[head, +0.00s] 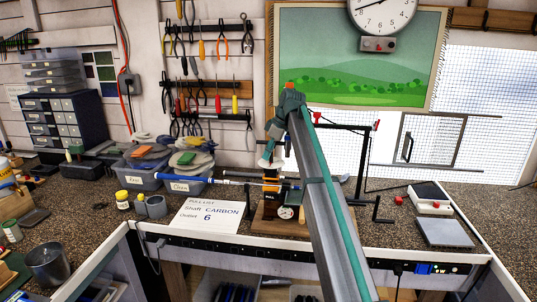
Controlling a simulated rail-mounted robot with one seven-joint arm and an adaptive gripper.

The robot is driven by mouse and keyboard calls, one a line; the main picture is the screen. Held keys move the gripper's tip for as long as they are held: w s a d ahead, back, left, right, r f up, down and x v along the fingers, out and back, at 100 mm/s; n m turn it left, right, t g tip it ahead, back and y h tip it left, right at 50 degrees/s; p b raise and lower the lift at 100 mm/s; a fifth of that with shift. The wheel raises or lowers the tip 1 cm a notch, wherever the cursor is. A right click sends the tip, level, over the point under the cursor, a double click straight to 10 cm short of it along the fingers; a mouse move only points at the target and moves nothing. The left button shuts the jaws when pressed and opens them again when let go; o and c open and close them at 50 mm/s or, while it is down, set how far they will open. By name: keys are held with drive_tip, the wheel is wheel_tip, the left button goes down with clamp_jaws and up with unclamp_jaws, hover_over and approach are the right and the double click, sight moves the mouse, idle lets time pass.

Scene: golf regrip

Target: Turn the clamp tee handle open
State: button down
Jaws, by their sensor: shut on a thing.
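The clamp (270,185), with black and orange parts, stands on a wooden block with a round gauge (285,212) near the middle of the bench. My gripper (267,163) points down at the top of the clamp and is shut on the clamp tee handle. The handle is small and mostly hidden by the fingers, so its turn angle cannot be told. A club shaft with a blue grip (187,175) lies level, its right end reaching the clamp.
A pull list card (207,216) lies left of the block. Two bins (188,184) of tape stand behind the shaft. A black stand with a crank (377,210) is at right, near a grey pad (443,232). My arm covers the bench centre.

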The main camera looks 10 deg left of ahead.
drive_tip(key=c, duration=1.2)
unclamp_jaws()
drive_tip(key=shift+o, duration=0.2)
drive_tip(key=shift+r, duration=0.15)
drive_tip(key=v, duration=1.1)
drive_tip(key=shift+d+r, duration=0.3)
drive_tip(key=shift+r, duration=0.05)
